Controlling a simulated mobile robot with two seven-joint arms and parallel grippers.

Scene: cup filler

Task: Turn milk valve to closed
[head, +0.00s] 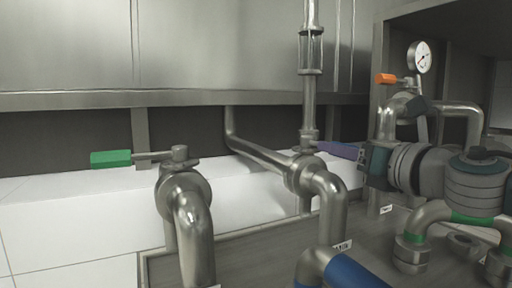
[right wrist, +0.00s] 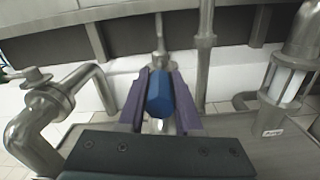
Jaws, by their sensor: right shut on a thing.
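My right gripper (head: 338,150) comes in from the right in the head view, its purple fingers at the handle of the middle valve (head: 303,173). In the right wrist view its two purple fingers (right wrist: 160,103) are shut on a blue valve handle (right wrist: 159,92), one finger on each side. In the head view the fingers hide that handle. A green valve handle (head: 111,158) points left from the left valve (head: 183,187). The small pipe labels are too small to read, so I cannot tell which valve is the milk one. My left gripper is not in view.
A pressure gauge (head: 419,57) and an orange handle (head: 385,79) stand at the back right. A vertical pipe with a sight glass (head: 311,52) rises behind the middle valve. Steel pipes crowd the counter; a blue pipe section (head: 355,274) lies in front.

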